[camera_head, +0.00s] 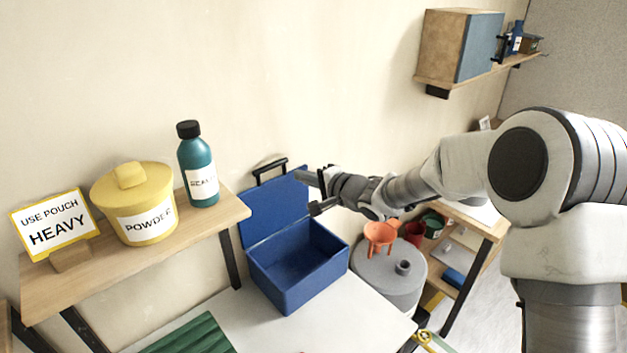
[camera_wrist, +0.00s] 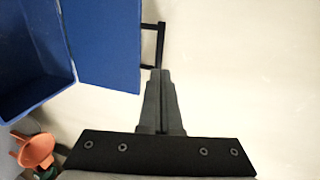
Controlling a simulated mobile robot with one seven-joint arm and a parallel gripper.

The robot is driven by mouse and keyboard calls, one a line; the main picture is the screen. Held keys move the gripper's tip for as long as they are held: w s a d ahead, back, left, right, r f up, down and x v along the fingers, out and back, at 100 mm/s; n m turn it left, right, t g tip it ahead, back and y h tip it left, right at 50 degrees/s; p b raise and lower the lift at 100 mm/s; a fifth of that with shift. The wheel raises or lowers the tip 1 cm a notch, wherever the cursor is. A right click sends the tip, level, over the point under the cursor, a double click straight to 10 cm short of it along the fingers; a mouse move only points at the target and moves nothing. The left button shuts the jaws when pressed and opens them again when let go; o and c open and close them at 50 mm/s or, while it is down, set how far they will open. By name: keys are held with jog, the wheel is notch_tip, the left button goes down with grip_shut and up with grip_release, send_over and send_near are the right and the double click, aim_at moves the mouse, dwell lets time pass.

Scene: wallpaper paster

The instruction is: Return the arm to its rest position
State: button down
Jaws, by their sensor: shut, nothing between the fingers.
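My gripper (camera_head: 321,184) is in the air by the right edge of the raised lid of a blue box, in front of the wall. The arm reaches in from the right of the head view. In the wrist view the two fingers (camera_wrist: 160,85) lie together with nothing between them. The blue box (camera_head: 299,285) stands open on a white table, empty as far as I can see. Its lid (camera_head: 272,208) stands up at the back and has a black handle (camera_head: 268,170). The handle also shows beyond the fingertips in the wrist view (camera_wrist: 160,45).
A wooden shelf (camera_head: 225,213) at left holds a teal bottle (camera_head: 197,165), a yellow powder pot (camera_head: 132,205) and a sign (camera_head: 52,224). An orange funnel (camera_head: 380,235) sits on a grey drum (camera_head: 388,272) below my arm. A wall shelf (camera_head: 455,84) with a cabinet is upper right.

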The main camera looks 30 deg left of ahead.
jog(key=s+d+r+n+t+h, duration=0.15)
jog(key=d+r+h, duration=0.25)
jog(key=d, duration=0.7)
jog(key=d+r+t+h, duration=0.2)
jog(key=d+r+h, duration=0.15)
jog(key=d, duration=0.75)
jog(key=s+d+r+t+h, duration=0.1)
jog(key=d+r+h, duration=0.3)
jog(key=d, duration=0.7)
jog(key=s+d+g+h, duration=0.2)
jog(key=s+d+h, duration=0.1)
jog(key=s+d, duration=0.85)
jog(key=s+d+f+n+g, duration=0.2)
jog(key=s+f+n, duration=0.1)
jog(key=s, duration=1.1)
jog(key=shift+g+y, duration=0.35)
jog(key=shift+s+f, duration=0.1)
